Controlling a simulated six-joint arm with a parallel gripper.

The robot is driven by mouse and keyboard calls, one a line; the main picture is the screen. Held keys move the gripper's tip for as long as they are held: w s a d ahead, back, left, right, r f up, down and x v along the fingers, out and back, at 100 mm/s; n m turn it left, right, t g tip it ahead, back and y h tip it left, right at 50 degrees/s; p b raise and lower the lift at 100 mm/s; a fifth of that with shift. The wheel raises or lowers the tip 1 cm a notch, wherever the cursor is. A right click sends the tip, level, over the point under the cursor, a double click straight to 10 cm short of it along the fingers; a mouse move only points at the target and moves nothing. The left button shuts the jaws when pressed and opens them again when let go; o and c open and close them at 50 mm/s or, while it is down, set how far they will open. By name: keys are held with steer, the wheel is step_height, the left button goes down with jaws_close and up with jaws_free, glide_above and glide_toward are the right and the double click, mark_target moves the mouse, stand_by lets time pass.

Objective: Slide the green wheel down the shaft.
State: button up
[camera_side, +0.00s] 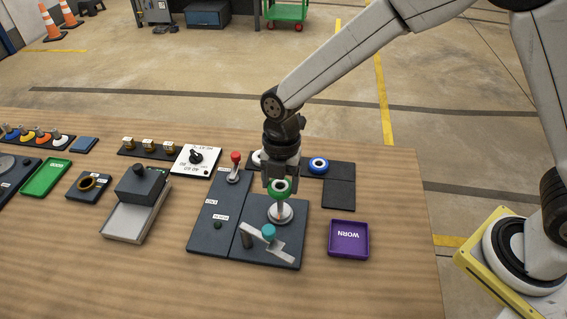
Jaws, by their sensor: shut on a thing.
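The green wheel (279,187) is a ring with a pale centre, held in my gripper (280,182). My gripper points down and is shut on the wheel. The wheel is directly above the shaft (281,205), which stands upright on a round metal base on the dark board (290,232). The wheel appears to be around or just over the shaft's top; I cannot tell which. The fingertips are small and partly merge with the wheel in this view.
A teal-knobbed metal arm (268,236) lies in front of the shaft. A red-knobbed lever (235,167) stands to the left. A blue ring (318,166) sits on a dark pad behind. A purple tray marked WORN (349,240) is at the right, with bare table around it.

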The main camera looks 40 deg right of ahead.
mark_target(280, 210)
steer(key=shift+f, duration=3.25)
stand_by(1.0)
steer(key=o, duration=1.2)
steer(key=shift+c, duration=0.2)
steer(key=shift+r, duration=0.1)
steer(key=shift+r, duration=4.4)
